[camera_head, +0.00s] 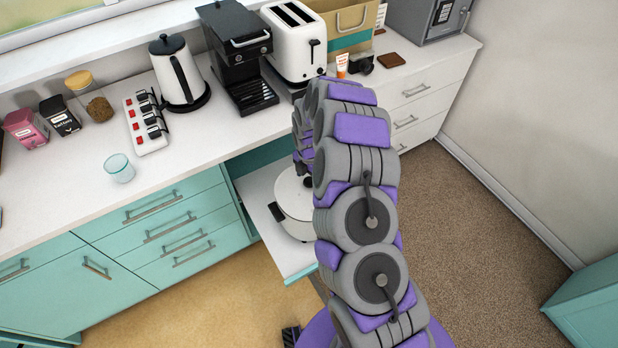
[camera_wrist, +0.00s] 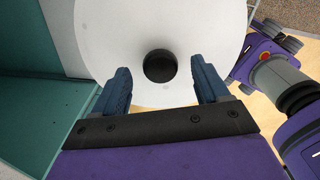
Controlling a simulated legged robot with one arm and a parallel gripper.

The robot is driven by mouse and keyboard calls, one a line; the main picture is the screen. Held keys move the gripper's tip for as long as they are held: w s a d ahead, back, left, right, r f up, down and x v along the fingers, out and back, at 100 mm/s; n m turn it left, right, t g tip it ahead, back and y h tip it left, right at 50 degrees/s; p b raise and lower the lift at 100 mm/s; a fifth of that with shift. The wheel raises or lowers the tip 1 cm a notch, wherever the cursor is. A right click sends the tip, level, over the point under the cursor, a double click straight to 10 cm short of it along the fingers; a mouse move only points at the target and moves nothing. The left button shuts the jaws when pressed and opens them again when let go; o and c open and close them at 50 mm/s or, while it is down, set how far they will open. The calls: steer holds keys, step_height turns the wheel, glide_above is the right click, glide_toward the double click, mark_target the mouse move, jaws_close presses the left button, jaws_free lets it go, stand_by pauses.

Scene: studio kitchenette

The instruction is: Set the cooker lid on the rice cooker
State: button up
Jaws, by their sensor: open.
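The white rice cooker (camera_head: 293,222) stands on the pulled-out white shelf under the counter, partly hidden behind my arm. A pale round lid (camera_head: 288,188) appears to lie on top of it. In the wrist view the lid (camera_wrist: 122,42) is a broad white disc with a round black knob (camera_wrist: 160,66) at its middle. My gripper (camera_wrist: 161,84) is open, with one blue finger on each side of the near edge of the knob and gaps between. Nothing is held. In the head view my arm hides the gripper. The seating of the lid on the rim cannot be told.
The pulled-out shelf (camera_head: 264,186) sits in the teal cabinet opening. Above, the counter (camera_head: 60,185) holds a glass (camera_head: 119,168), power strip (camera_head: 146,122), kettle (camera_head: 177,75), coffee machine (camera_head: 238,55) and toaster (camera_head: 293,43). Open floor (camera_head: 215,310) lies in front.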

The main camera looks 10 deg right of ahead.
step_height(320, 180, up, 16)
steer(key=p, duration=0.2)
steer(key=shift+p, duration=0.35)
steer(key=s+a+r+m, duration=0.3)
steer(key=s+r+m, duration=0.8)
steer(key=s+r, duration=0.55)
steer(key=s+d+r+m+g, duration=0.1)
steer(key=s+m, duration=0.6)
steer(key=s, duration=0.6)
steer(key=s+d+r+m, duration=0.1)
steer(key=s+d+m, duration=0.1)
steer(key=s+m, duration=0.5)
steer(key=s, duration=0.5)
steer(key=shift+s+g, duration=0.35)
steer(key=shift+g, duration=0.05)
